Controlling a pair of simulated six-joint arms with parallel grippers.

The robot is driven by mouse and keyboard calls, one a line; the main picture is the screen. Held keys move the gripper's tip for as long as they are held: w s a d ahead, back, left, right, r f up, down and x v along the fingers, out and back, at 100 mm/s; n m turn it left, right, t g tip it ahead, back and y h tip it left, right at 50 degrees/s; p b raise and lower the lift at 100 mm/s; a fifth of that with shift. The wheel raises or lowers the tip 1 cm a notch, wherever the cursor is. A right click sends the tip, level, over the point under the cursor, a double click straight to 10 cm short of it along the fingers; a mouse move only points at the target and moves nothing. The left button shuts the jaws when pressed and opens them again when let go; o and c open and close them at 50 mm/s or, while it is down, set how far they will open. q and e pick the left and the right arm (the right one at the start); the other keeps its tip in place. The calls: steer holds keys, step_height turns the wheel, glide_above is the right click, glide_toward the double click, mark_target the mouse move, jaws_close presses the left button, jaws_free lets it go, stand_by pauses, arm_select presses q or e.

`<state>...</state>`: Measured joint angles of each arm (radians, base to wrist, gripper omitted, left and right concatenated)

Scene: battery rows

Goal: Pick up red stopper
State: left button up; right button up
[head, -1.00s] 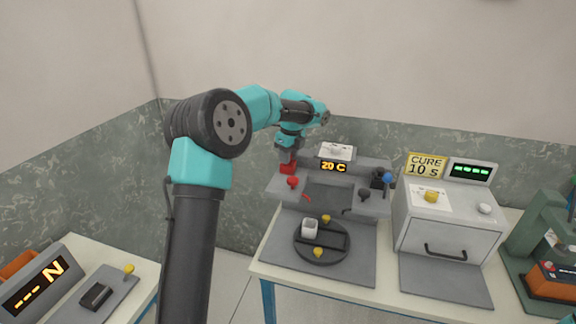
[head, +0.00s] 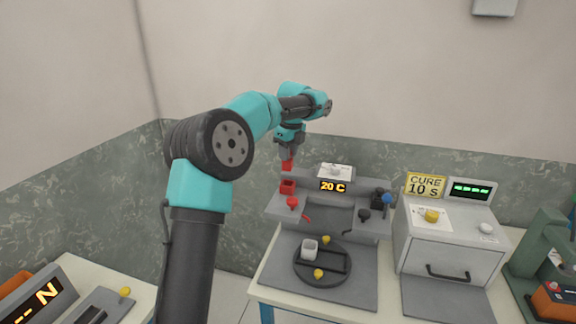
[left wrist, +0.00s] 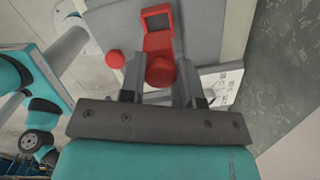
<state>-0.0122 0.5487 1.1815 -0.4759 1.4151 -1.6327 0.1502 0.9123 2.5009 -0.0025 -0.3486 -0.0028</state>
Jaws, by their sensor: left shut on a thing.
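The red stopper (head: 287,165) is between the fingers of my left gripper (head: 288,157). It is held in the air above a red square socket (head: 287,187) on the grey station at the back left. In the left wrist view the stopper's round red end (left wrist: 160,72) sits between the two grey fingers. The red socket (left wrist: 158,20) with its dark opening lies just beyond it. My left gripper is shut on the stopper. My right gripper does not show.
A red knob (head: 292,203) stands in front of the socket. The station has a "20 C" display (head: 333,187) and a round dark turntable (head: 322,278) with a white cup (head: 309,249). A grey cure box (head: 449,241) stands to the right. The air above the station is open.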

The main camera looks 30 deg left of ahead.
arm_select(q)
steer(key=shift+r, duration=0.65)
